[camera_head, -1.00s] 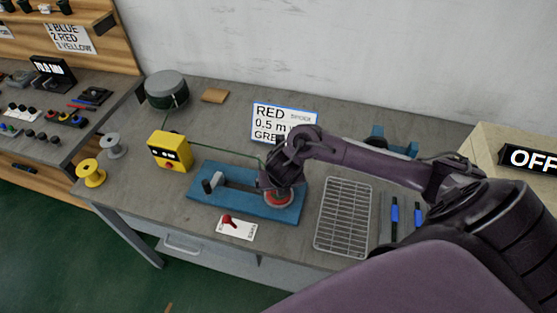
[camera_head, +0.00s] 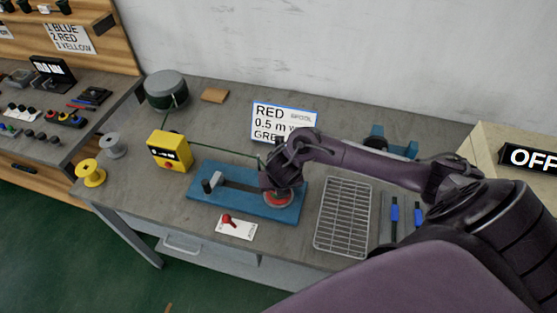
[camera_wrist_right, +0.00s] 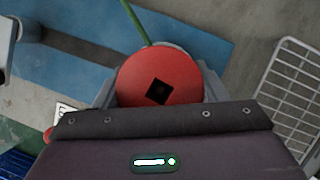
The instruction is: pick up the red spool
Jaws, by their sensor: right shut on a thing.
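The red spool (camera_head: 277,198) sits at the right end of the blue base plate (camera_head: 232,203) in the head view. In the right wrist view the red spool (camera_wrist_right: 160,84) shows its round red face with a dark square hole, and a green wire runs from its top edge. My right gripper (camera_head: 280,190) reaches down onto the spool and is shut on it, with grey finger parts showing on both sides in the wrist view. The arm hides part of the spool in the head view. I cannot tell whether the spool is clear of the plate. My left gripper is not in view.
A yellow box (camera_head: 170,151) stands left of the plate, with the green wire passing by it. A white card with a red lever (camera_head: 236,227) lies in front. A wire rack (camera_head: 343,216) is at the right. Yellow (camera_head: 91,173) and grey (camera_head: 113,146) spools stand at the left.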

